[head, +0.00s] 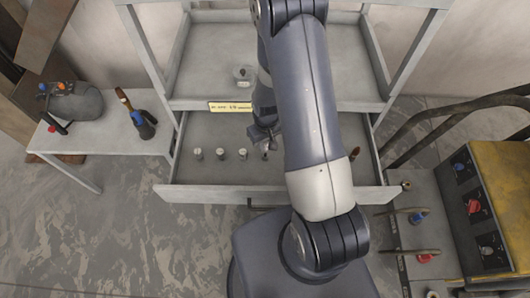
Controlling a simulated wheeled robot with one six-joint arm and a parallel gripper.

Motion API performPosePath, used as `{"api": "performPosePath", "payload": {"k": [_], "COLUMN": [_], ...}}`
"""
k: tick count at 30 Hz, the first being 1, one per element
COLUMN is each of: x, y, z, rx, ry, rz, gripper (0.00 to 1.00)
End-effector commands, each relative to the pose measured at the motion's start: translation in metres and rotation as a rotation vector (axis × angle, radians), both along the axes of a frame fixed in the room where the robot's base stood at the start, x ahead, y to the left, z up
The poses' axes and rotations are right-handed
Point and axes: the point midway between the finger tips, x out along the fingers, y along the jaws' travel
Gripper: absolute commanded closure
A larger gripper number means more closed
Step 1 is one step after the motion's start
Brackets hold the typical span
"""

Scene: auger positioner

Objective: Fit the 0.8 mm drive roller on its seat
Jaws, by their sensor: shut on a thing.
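My gripper (264,144) is low over the open drawer, partly hidden by my own arm. It is shut on a small roller (265,154) at the right end of a row; its size marking is too small to read. Three similar small rollers stand apart in the drawer to the left: the far left one (197,153), the middle one (220,153) and the near one (242,153).
The open drawer (225,194) projects under the shelf (210,60), with a yellow label (230,107) on the shelf edge. A yellow welding machine (495,195) stands at right. Floor at front left is clear.

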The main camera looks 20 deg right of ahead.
Motion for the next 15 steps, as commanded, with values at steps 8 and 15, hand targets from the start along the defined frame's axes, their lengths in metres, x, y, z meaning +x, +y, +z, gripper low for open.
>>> {"api": "performPosePath", "payload": {"k": [8, 15], "x": [0.001, 0.001], "y": [0.000, 0.000], "z": [0.016, 0.079], "rx": [0.000, 0.000], "ry": [-0.002, -0.005], "rz": [0.000, 0.000], "gripper": [1.00, 1.00]}}
